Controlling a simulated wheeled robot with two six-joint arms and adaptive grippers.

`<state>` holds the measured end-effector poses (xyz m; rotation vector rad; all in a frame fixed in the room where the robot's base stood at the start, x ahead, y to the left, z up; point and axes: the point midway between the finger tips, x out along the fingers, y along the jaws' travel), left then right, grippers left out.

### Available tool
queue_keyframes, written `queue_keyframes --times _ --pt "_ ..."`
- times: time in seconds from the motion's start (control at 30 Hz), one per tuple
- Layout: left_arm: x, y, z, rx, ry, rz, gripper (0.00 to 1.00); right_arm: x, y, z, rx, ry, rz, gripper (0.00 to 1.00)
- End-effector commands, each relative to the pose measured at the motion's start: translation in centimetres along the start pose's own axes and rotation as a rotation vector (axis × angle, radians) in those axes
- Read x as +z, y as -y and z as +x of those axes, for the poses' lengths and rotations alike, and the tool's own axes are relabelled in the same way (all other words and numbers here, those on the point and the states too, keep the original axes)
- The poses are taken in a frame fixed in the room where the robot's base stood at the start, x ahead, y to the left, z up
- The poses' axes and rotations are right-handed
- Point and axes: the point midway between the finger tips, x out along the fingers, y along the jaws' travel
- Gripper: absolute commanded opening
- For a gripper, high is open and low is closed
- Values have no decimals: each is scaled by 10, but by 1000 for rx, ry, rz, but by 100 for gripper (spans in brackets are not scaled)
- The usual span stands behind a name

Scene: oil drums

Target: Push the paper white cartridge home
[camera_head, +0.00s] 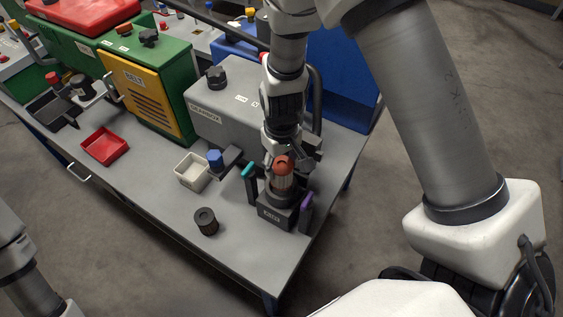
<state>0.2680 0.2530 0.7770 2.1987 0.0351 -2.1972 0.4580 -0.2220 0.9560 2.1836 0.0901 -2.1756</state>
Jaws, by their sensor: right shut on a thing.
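My right gripper (283,160) comes down from above and is shut at the cartridge's orange-red top. The fingers partly hide the contact. Only a link of my left arm shows at the lower left; its gripper is out of view.
A teal-topped lever (248,180) and a purple lever (306,205) flank the housing. The grey gearbox (225,112) stands behind. A pale square bin (192,172), a dark ribbed cylinder (206,221) and a red tray (105,146) are to the left. The bench front is clear.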

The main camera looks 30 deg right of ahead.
Motion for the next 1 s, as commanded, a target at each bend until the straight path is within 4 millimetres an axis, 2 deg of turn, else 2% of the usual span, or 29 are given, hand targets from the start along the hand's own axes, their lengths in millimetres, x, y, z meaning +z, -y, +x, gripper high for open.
queue_keyframes --times 0.5,1.0 --pt "0 0 15 0 0 0 100 2 1 17 0 0 0 21" --pt "0 0 17 0 0 0 100 2 1 20 0 0 0 21"
